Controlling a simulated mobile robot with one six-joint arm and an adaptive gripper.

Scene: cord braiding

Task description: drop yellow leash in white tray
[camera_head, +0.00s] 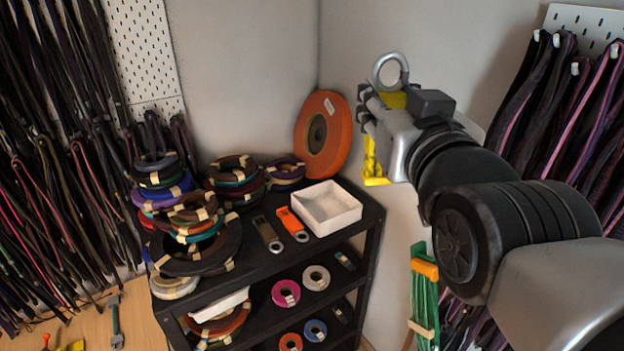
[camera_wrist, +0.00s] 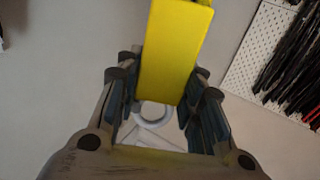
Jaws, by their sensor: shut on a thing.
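My gripper (camera_head: 372,112) is raised at the right of the head view, against the pale wall. It is shut on the yellow leash (camera_head: 374,168), whose yellow part hangs below the fingers; a metal ring (camera_head: 390,70) shows above the gripper. In the wrist view the yellow leash (camera_wrist: 177,52) lies between the finger pads and a pale ring (camera_wrist: 153,113) shows behind it. The white tray (camera_head: 326,208) is an open, empty square box on the top shelf of the black rack. The gripper is up and to the right of the tray, apart from it.
The black rack (camera_head: 262,262) also bears an orange clip (camera_head: 292,224), a brown clip (camera_head: 267,234) and several stacked cord coils (camera_head: 197,222). An orange disc (camera_head: 322,135) stands behind the tray. Dark cords hang at both sides. A green bundle (camera_head: 424,295) hangs below my arm.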

